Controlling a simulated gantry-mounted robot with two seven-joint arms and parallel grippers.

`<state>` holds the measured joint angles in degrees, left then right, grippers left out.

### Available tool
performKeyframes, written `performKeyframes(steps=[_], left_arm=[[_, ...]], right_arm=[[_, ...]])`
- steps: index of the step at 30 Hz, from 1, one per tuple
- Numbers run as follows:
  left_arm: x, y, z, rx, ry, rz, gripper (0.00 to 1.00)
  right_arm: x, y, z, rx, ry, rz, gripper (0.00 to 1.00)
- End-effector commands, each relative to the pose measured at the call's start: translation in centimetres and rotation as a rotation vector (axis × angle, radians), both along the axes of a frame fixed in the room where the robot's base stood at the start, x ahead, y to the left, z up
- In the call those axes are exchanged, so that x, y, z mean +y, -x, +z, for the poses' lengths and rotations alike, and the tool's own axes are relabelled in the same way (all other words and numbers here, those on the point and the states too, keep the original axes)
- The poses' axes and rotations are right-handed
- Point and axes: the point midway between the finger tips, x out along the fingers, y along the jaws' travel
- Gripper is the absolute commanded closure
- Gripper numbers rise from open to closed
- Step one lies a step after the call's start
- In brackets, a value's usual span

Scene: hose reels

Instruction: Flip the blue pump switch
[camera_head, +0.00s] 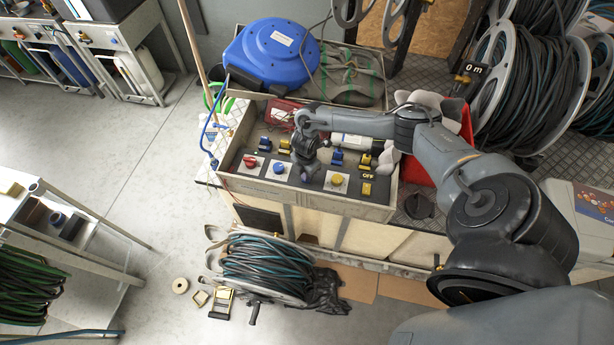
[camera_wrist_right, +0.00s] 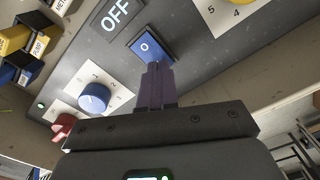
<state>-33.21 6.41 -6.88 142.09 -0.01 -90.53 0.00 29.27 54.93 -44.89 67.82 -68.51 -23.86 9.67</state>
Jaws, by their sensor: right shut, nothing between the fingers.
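The control panel (camera_head: 308,190) stands on the workbench in the head view. In the right wrist view a blue switch (camera_wrist_right: 152,46) marked "0" sits in the panel beside an OFF plate (camera_wrist_right: 116,14). My right gripper (camera_wrist_right: 155,72) is shut and empty, with its fingertips at the lower edge of this switch; I cannot tell whether they touch it. In the head view my right gripper (camera_head: 308,172) points down over the panel between the blue knob (camera_head: 280,168) and the yellow knob (camera_head: 337,180), hiding the spot below it. My left gripper is not in view.
Red knob (camera_head: 250,161) is at the panel's left end. A block labelled PUMP (camera_wrist_right: 38,44) stands behind in the wrist view. A blue hose reel (camera_head: 273,55) is behind the panel, and a grey bottle (camera_head: 352,143) lies near my forearm.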

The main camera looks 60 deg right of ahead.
Motion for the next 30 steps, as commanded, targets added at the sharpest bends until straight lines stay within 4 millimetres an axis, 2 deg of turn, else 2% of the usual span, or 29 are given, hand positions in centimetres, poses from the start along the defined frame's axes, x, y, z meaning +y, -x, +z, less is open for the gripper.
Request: performKeyframes(steps=[21,30], left_arm=[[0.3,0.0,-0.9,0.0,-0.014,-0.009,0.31],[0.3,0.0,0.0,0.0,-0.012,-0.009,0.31]], right_arm=[[0.0,0.0,-1.2,0.0,0.0,0.0,1.0],[0.0,0.0,-0.3,0.0,0.001,0.0,1.0]])
